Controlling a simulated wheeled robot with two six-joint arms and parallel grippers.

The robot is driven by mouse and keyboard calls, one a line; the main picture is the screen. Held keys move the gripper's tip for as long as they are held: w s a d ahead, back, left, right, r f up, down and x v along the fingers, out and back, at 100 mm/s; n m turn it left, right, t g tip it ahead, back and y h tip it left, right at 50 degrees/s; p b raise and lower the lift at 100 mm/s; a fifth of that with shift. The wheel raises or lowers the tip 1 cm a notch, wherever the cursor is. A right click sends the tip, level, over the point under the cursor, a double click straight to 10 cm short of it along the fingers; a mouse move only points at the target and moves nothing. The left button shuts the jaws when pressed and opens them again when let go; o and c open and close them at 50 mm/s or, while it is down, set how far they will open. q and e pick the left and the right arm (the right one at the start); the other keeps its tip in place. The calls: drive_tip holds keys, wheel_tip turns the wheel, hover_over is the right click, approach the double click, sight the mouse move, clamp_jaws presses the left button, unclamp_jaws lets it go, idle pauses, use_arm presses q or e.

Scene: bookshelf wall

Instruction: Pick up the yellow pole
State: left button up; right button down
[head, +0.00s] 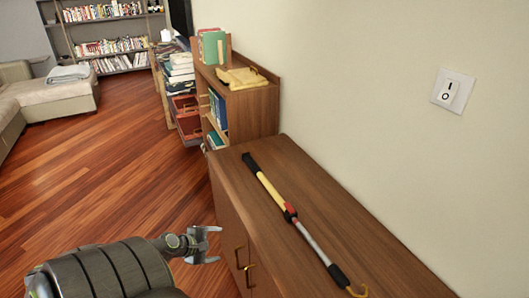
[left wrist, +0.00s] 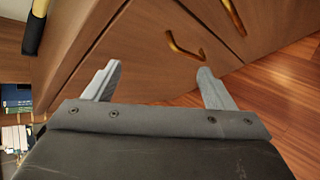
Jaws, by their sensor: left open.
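The yellow pole (head: 270,191) lies on top of the wooden cabinet in the head view. It has a black grip at the far end, a red collar, a grey shaft and a yellow hook at the near end. Its black and yellow end (left wrist: 35,30) also shows at the upper left of the left wrist view. My left gripper (head: 216,245) is open and empty, left of the cabinet's front and apart from the pole. It also shows in the left wrist view (left wrist: 158,82), with cabinet doors beyond its fingers. My right gripper is not in view.
The wooden cabinet (head: 325,215) has brass handles (head: 245,268) on its front and stands against the wall. A low bookshelf (head: 250,108) with a yellow bag (head: 241,78) stands at its far end. Open wooden floor (head: 110,175) lies to the left.

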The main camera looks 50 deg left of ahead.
use_arm(q)
drive_tip(key=w+d+r+n+t+h+b, duration=0.1)
drive_tip(key=w+d+r+n+h, duration=0.2)
drive_tip(key=r, duration=0.5)
drive_tip(key=w+d+r+n+t+h, duration=0.1)
drive_tip(key=w+d+r+n+t, duration=0.1)
drive_tip(key=w+r+n, duration=0.45)
drive_tip(key=m+b, duration=0.1)
drive_tip(key=b, duration=1)
approach(289, 207)
drive_tip(key=shift+s+a+r, duration=0.25)
drive_tip(key=shift+s+r, duration=0.4)
drive_tip(key=shift+s, duration=0.2)
drive_tip(key=shift+w, duration=0.25)
drive_tip(key=shift+x, duration=2)
drive_tip(key=shift+f+x, duration=0.2)
drive_tip(key=shift+x, duration=1.25)
drive_tip(key=shift+f+x, duration=0.15)
drive_tip(key=shift+x, duration=1.25)
drive_tip(key=shift+s+d, duration=0.1)
drive_tip(key=shift+s, duration=0.1)
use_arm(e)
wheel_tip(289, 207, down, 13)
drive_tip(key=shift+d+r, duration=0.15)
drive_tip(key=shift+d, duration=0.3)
